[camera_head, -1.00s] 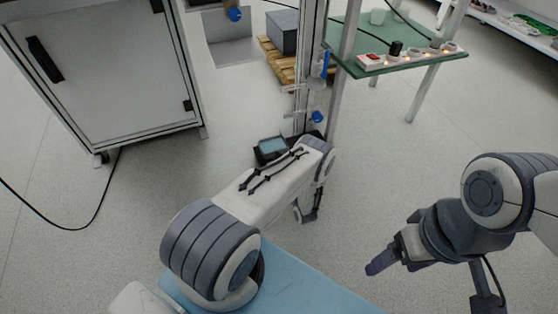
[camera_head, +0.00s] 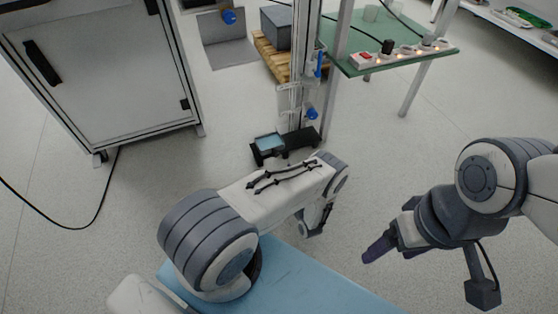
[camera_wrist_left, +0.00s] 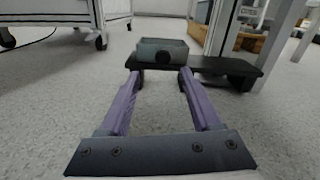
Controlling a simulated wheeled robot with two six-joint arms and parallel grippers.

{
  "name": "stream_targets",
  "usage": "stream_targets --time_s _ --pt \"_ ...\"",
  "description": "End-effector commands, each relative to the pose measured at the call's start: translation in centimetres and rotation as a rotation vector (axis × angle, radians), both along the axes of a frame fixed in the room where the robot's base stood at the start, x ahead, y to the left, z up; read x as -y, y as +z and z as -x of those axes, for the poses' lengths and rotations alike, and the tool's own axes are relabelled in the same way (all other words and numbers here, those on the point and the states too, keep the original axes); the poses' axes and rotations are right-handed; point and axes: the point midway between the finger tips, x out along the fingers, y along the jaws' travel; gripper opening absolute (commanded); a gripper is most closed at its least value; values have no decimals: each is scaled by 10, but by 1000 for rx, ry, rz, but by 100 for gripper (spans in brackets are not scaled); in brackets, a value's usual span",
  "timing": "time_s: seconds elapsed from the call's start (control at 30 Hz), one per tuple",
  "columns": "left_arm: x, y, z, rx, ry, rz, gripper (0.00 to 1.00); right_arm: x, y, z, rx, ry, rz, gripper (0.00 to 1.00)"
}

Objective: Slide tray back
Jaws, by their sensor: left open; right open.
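A black tray-like plate (camera_head: 302,139) sits low at the foot of the metal frame, with a small grey box (camera_head: 268,142) at its left end. In the left wrist view the plate (camera_wrist_left: 228,66) lies ahead and the box (camera_wrist_left: 174,45) shows a round black knob on its front. My left gripper (camera_wrist_left: 162,80) is open and empty, its purple fingertips just short of the plate in the picture; I cannot tell whether they touch it. In the head view my left fingers are hidden by the arm. My right gripper (camera_head: 378,248) is open and empty over the floor, away from the tray.
A white cabinet (camera_head: 105,85) stands at the left with a cable on the floor. A green glass table (camera_head: 400,62) bears a lit power strip (camera_head: 395,54). A wooden pallet (camera_head: 270,57) with a grey box stands behind.

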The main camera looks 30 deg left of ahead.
Motion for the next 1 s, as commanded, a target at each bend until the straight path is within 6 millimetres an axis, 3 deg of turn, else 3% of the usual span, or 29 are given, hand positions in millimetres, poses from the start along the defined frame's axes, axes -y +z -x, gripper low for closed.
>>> stream_targets --time_s 0.23,0.83,0.93,1.0 --pt "25 1 19 -2 0 -1 65 0 13 0 0 0 0 76" --pt "26 0 20 0 3 0 65 0 13 0 0 0 0 76" --pt "28 11 16 7 19 5 65 0 16 0 0 0 0 76" --pt "31 30 8 19 54 19 65 0 20 0 0 0 0 76"
